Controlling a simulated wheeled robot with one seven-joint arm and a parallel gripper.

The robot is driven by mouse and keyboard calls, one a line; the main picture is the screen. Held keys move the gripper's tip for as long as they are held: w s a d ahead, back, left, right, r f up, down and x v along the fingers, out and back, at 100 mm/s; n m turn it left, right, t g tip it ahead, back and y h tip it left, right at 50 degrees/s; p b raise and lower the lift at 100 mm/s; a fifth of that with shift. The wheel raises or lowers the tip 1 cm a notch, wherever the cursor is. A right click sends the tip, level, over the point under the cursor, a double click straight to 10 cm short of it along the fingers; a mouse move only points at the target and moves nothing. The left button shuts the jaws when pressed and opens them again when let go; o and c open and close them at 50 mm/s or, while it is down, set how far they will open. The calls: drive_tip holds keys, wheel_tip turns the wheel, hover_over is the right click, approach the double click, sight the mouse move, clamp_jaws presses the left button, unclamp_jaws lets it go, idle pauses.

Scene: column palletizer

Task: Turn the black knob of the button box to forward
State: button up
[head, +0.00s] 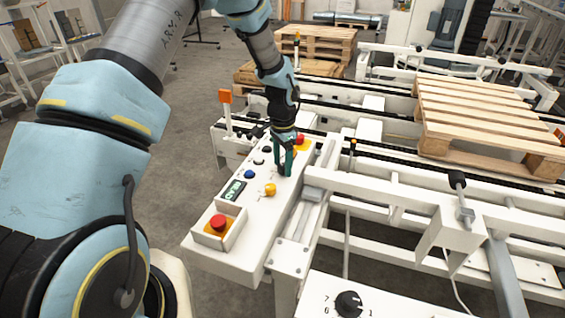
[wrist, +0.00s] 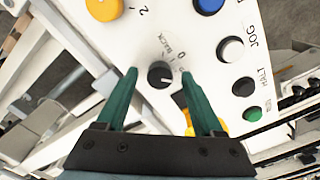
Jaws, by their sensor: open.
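The white button box (head: 247,229) stands in the middle of the head view. Its black knob (wrist: 160,74) shows in the wrist view, beside printed marks that include "BACK" and "0". A pale line shows on the knob; its exact setting is hard to read. My gripper (head: 285,170) points down at the box and hides this knob in the head view. In the wrist view the two green fingers of my gripper (wrist: 159,76) are apart, one on each side of the knob, with visible gaps. I cannot tell how deep the fingertips reach.
A red emergency button (head: 218,223), a yellow knob (head: 270,190), a blue button (head: 249,174) and other buttons share the panel. Another black knob (head: 348,303) sits on a numbered panel at the front. White conveyor frames and a wooden pallet (head: 480,112) fill the right.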

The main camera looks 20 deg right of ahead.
sight(282, 165)
wheel_tip(282, 165, up, 11)
drive_tip(key=b, duration=0.2)
idle(0.3)
drive_tip(key=shift+f, duration=0.1)
